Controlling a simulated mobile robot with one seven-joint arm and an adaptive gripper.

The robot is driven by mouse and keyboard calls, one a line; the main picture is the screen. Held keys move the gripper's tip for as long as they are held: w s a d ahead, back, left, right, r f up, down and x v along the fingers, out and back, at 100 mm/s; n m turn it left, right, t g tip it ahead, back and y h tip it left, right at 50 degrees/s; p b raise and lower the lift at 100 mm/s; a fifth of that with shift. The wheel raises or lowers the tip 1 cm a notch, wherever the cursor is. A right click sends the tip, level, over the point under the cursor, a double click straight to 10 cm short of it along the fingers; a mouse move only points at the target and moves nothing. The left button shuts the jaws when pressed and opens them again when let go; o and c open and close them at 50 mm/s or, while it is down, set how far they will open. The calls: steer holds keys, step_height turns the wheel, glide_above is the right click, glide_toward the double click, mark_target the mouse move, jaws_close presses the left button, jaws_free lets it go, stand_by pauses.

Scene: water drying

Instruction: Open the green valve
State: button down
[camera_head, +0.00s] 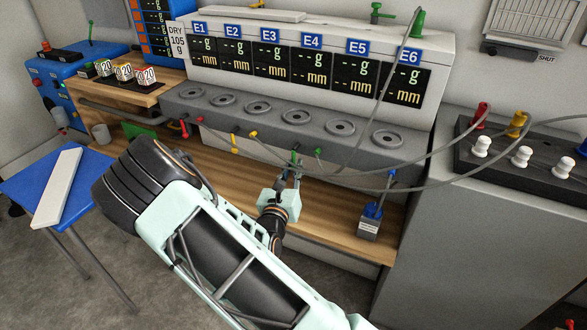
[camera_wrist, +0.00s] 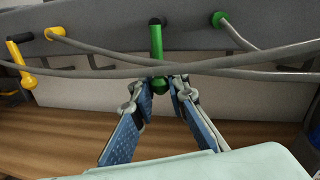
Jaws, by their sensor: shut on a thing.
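The green valve (camera_wrist: 156,45) is a lever on the front of the grey bench unit. Its handle hangs straight down from a dark pivot, and its round lower end sits between my fingertips. In the head view the green valve (camera_head: 293,156) shows small, just above my gripper (camera_head: 289,176). My gripper (camera_wrist: 161,90) is shut on the lower end of the handle in the wrist view. Grey hoses cross in front of the handle and hide a little of it.
A green hose fitting (camera_wrist: 231,32) is right of the valve, and a yellow valve (camera_wrist: 20,62) is left. Grey hoses (camera_head: 350,181) run across the bench front. A blue-handled valve block (camera_head: 370,222) stands on the wooden shelf (camera_head: 325,222) at right.

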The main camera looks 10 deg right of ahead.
steer(key=shift+w+a+r+m+t+h+b, duration=0.15)
steer(key=shift+w+a+r+m+h+b, duration=0.35)
steer(key=shift+m, duration=1.05)
steer(key=shift+w+a+r+m+t+h+p, duration=0.1)
steer(key=shift+w+a+m+t, duration=0.2)
steer(key=shift+a+m, duration=0.85)
steer(key=shift+w+a+r+m+t+h+b, duration=0.1)
steer(key=shift+w+a+r+m+h+b, duration=0.25)
steer(key=shift+m, duration=1.65)
steer(key=shift+w+d+f, duration=0.1)
steer(key=shift+d, duration=0.1)
steer(key=c, duration=1.9)
jaws_free()
steer(key=v, duration=1.2)
